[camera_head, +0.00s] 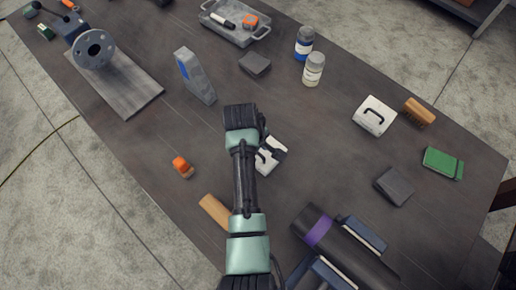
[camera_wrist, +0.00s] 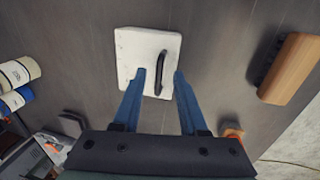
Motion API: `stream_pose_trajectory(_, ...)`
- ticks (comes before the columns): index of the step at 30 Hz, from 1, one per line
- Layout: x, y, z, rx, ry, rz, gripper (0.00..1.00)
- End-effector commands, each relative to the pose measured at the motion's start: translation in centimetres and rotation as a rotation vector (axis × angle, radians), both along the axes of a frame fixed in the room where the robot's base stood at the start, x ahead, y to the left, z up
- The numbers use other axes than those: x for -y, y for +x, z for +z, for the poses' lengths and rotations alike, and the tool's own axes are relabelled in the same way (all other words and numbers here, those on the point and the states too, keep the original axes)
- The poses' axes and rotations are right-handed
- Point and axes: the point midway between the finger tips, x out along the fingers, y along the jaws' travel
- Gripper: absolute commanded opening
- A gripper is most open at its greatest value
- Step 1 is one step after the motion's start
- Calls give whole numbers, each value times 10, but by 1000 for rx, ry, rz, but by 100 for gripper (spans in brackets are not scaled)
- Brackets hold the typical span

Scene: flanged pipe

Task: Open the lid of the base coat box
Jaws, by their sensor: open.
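A white box lid with a black arched handle (camera_wrist: 161,70) fills the upper middle of the wrist view. In the head view this white box (camera_head: 268,158) is partly hidden beside my arm. My gripper (camera_wrist: 159,74) is open, and its two blue fingers appear on either side of the handle. Whether the fingertips are level with the handle or above it I cannot tell. In the head view the wrist end of my gripper (camera_head: 241,117) shows, but its fingers are hidden. A second white box with a black handle (camera_head: 374,115) stands to the right. No label on either box is readable.
Bottles (camera_head: 304,43) (camera_head: 313,70), a grey tray (camera_head: 235,35), a brush (camera_head: 419,112), a green notebook (camera_head: 443,163) and a dark block (camera_head: 394,186) also stand on the table.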

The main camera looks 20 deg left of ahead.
Motion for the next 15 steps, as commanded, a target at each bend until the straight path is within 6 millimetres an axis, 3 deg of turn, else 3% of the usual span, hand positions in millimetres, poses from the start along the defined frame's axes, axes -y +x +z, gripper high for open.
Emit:
stream_pose_trajectory(12,1,2,-7,1,1,-1,42)
stream_pose_trajectory(15,1,2,-7,1,1,-1,26)
